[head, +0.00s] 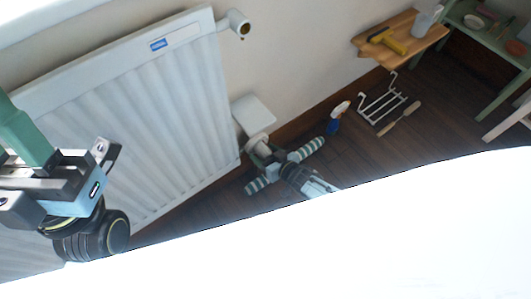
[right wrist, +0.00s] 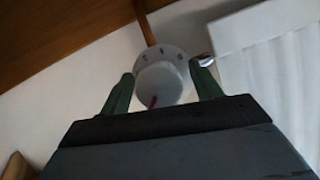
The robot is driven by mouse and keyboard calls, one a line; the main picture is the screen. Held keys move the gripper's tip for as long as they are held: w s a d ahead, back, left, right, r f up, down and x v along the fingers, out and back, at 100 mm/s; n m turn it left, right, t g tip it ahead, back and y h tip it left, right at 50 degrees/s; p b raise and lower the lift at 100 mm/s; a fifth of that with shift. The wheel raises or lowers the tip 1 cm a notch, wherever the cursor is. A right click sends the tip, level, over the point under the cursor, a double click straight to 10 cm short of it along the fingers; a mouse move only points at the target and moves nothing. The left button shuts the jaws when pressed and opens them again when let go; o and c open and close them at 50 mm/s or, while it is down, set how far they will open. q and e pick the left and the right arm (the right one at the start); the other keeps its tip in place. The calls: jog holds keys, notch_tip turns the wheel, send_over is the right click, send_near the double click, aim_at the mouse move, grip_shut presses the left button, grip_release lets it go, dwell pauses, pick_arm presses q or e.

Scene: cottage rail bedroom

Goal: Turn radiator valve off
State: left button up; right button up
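A white radiator (head: 130,110) stands against the wall. A round white valve knob (right wrist: 162,72) with dark marks around its face and a red line at its lower edge fills the middle of the right wrist view. In the head view the valve (head: 258,143) is at the radiator's lower right corner, partly hidden by my right gripper (head: 270,160). My right gripper's green fingers are apart, one on each side of the knob; I cannot tell whether they touch it. My left gripper (head: 95,165) is at the left, in front of the radiator, away from the valve; its opening is unclear.
A white pipe fitting (head: 238,23) sticks out at the radiator's upper right. A white box (head: 254,115) is just above the valve. A spray bottle (head: 336,118), a white rack (head: 381,103) and a wooden shelf (head: 400,45) are to the right. A bright white surface covers the lower foreground.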

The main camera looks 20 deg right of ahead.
jog(key=c, duration=0.9)
jog(key=shift+c, duration=0.2)
jog(key=n+h, duration=0.2)
jog(key=n, duration=0.1)
jog(key=shift+t, duration=0.4)
jog(key=shift+n+t+h, duration=0.4)
jog(key=shift+n+h, duration=0.4)
jog(key=shift+n, duration=0.4)
jog(key=shift+r+n, duration=0.1)
jog(key=shift+n, duration=0.2)
jog(key=o, duration=1)
jog(key=shift+s, duration=0.15)
